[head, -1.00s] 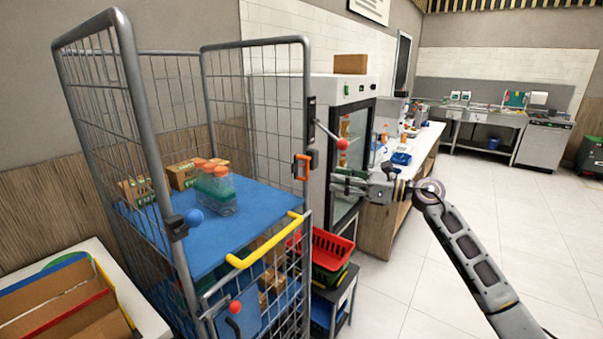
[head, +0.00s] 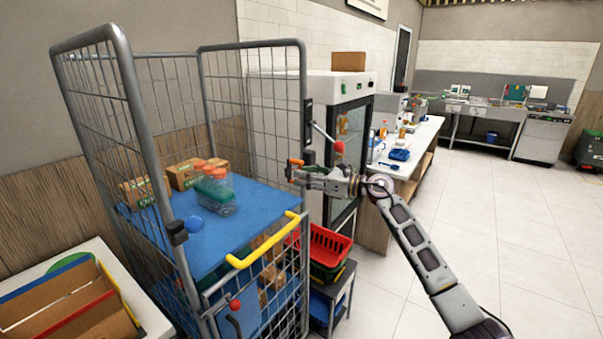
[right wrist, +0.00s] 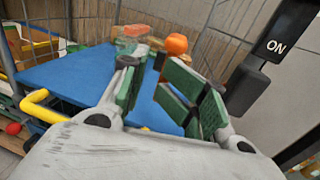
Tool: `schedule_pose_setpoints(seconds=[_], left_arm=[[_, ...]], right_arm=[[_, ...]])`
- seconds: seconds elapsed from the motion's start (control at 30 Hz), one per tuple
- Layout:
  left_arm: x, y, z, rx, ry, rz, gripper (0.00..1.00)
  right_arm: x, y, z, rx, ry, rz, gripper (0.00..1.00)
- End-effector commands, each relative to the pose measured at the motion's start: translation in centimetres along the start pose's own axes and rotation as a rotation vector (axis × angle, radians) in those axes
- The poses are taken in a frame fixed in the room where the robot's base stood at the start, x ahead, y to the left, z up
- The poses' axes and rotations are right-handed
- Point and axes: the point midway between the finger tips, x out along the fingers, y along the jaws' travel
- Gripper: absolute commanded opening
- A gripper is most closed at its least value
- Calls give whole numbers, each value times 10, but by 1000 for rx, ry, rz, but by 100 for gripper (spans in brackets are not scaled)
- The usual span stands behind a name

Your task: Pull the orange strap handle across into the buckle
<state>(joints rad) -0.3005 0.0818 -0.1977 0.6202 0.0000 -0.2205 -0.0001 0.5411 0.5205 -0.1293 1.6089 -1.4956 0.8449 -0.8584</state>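The orange strap handle (head: 295,161) is at the cage's front right post in the head view. Only a small orange part shows; my right gripper hides the rest. My right gripper (head: 293,172) is level with it, in front of the post. In the right wrist view my right gripper's green-padded fingers (right wrist: 155,88) stand apart, with no handle clearly seen between them. A black block (head: 177,232) on the front left post looks like the buckle; its opening cannot be made out. My left gripper is out of view.
The cage trolley has a blue shelf (head: 245,222) with bottles (head: 214,190) and boxes. A yellow bar (head: 264,243) crosses its front. A red-knobbed lever (head: 338,147) juts out by the right post. Red baskets (head: 328,247) stand to the right.

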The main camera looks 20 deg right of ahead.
Motion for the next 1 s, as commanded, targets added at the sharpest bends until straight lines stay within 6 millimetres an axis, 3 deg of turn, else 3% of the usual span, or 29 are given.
schedule_pose_setpoints(seconds=[0.2,0.57,0.8,1.0], left_arm=[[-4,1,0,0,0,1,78],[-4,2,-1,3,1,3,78],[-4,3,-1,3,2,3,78],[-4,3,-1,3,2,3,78]], right_arm=[[14,2,4,-2,-6,3,32],[14,2,2,-2,-4,2,31],[14,1,2,-2,-3,2,0],[14,1,2,-2,-3,2,0]])
